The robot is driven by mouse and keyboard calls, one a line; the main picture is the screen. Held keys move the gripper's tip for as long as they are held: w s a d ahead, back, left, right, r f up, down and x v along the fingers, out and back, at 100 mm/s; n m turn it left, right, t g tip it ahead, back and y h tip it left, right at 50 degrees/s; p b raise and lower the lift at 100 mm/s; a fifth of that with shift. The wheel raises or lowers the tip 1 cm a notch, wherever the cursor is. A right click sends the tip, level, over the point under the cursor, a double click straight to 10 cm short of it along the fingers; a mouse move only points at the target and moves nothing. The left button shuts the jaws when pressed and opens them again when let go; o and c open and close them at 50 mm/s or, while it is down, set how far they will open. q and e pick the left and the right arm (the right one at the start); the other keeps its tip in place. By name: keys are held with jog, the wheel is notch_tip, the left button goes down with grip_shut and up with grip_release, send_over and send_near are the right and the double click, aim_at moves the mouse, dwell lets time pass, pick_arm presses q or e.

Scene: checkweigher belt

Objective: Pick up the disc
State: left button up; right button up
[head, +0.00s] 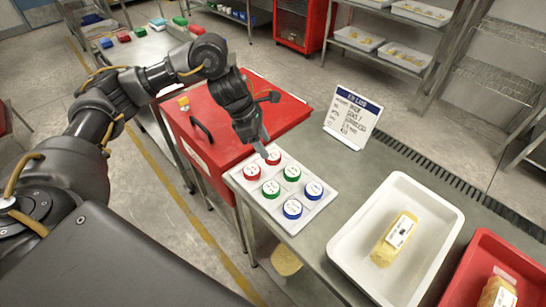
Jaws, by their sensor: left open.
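A white holder plate (235,180) lies on the steel table and carries several round discs with white labelled tops. They are a far red disc (273,157), a near red disc (252,172), a far green disc (292,173), a near green disc (270,188), a far blue disc (314,190) and a near blue disc (292,209). My left gripper (264,149) is open and points down at the plate's far edge, right beside the far red disc. I cannot tell whether it touches that disc. My right gripper is not in view.
A white tray (345,251) holding a yellow package (382,254) stands right of the plate. A red tray (457,297) is at the lower right. A sign (352,118) stands behind the plate. A red cabinet (205,148) with a black handle adjoins the table on the left.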

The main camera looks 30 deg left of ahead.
aim_at(273, 155)
pick_arm(q)
jog(key=x, duration=0.4)
jog(key=shift+w+d+r+p, duration=0.15)
jog(key=shift+p, duration=0.25)
jog(key=shift+d+f, duration=0.1)
jog(key=shift+f, duration=0.3)
jog(key=c, duration=0.6)
